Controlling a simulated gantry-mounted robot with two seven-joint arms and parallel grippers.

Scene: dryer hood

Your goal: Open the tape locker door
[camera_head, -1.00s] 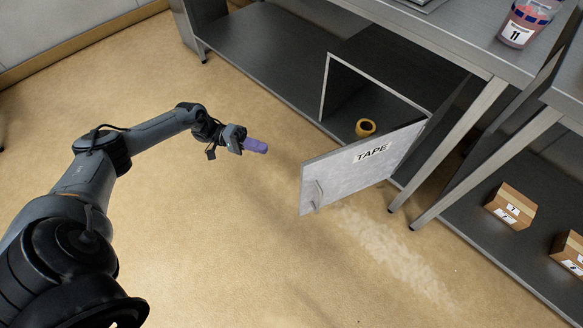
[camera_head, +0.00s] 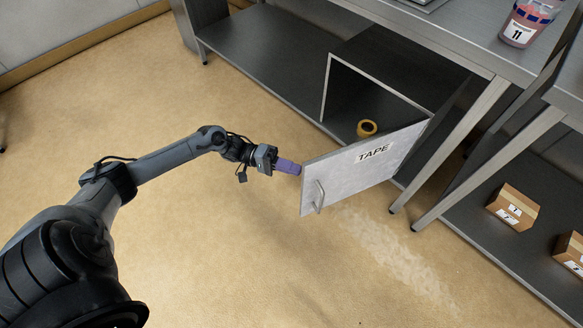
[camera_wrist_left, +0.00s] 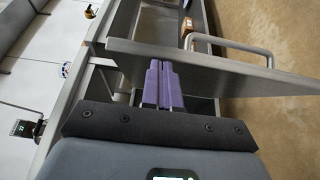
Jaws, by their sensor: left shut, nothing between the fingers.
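The tape locker door (camera_head: 350,178) is a grey panel labelled TAPE, swung well open from the locker (camera_head: 325,88) under the bench. Its curved handle (camera_head: 319,196) is on the outer face near the free edge. My left gripper (camera_head: 290,167), with purple fingers, is shut and empty at the door's free edge, on its inner side; I cannot tell whether it touches. In the left wrist view the fingers (camera_wrist_left: 162,85) point at the door panel (camera_wrist_left: 215,72), with the handle (camera_wrist_left: 235,48) beyond it. My right gripper is not in view.
A yellow tape roll (camera_head: 367,128) sits inside the locker. Bench legs (camera_head: 455,150) stand right of the door. Cardboard boxes (camera_head: 512,206) lie on the lower right shelf. A labelled container (camera_head: 526,22) stands on the bench top. The floor before the door is clear.

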